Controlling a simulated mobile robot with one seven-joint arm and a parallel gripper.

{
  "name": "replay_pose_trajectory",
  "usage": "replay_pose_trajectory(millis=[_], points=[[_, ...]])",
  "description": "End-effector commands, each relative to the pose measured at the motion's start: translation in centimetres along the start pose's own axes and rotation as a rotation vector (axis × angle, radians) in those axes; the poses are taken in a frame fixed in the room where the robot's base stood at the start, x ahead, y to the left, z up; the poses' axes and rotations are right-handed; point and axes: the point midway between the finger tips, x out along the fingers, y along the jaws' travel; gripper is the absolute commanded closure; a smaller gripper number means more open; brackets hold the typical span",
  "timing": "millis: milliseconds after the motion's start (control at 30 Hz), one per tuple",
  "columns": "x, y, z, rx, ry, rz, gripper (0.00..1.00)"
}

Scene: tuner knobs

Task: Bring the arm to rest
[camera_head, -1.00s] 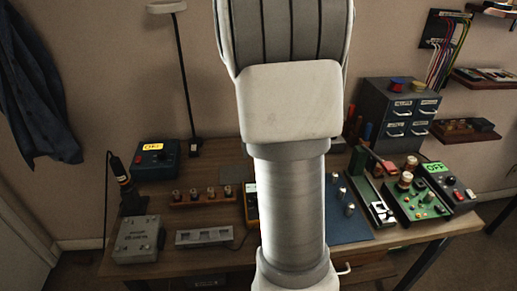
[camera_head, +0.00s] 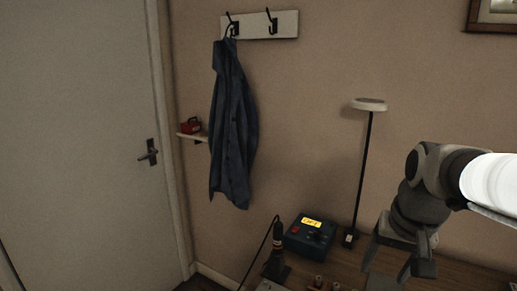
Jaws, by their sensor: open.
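My arm comes in from the right edge in the head view. My gripper (camera_head: 384,274) hangs at its end with two dark fingers spread apart, pointing down. It is open, and nothing shows between the fingers. It appears over the left part of the wooden workbench (camera_head: 450,274), in front of the wall. I cannot tell its exact height above the bench.
A blue box with a yellow display (camera_head: 310,235) and a black iron in its holder (camera_head: 276,262) stand left of my gripper. A tall lamp (camera_head: 363,170) rises behind. A dark coat (camera_head: 233,125) hangs near the door (camera_head: 80,130).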

Motion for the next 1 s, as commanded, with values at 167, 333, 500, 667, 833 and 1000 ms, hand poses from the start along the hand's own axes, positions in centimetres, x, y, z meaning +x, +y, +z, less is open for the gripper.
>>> replay_pose_trajectory(millis=[167,333,500,667,833,1000], points=[[-2.8,-2.9,4.3,-0.160,0.091,-0.034,0.31],[-4.0,-4.5,8.0,-0.291,0.168,-0.053,0.31],[-4.4,-5.0,10.2,-0.370,0.219,-0.060,0.31],[-4.4,-5.2,10.9,-0.394,0.234,-0.061,0.31],[-4.4,-5.2,10.9,-0.395,0.233,-0.061,0.31],[-4.4,-5.2,10.8,-0.394,0.233,-0.061,0.31]])
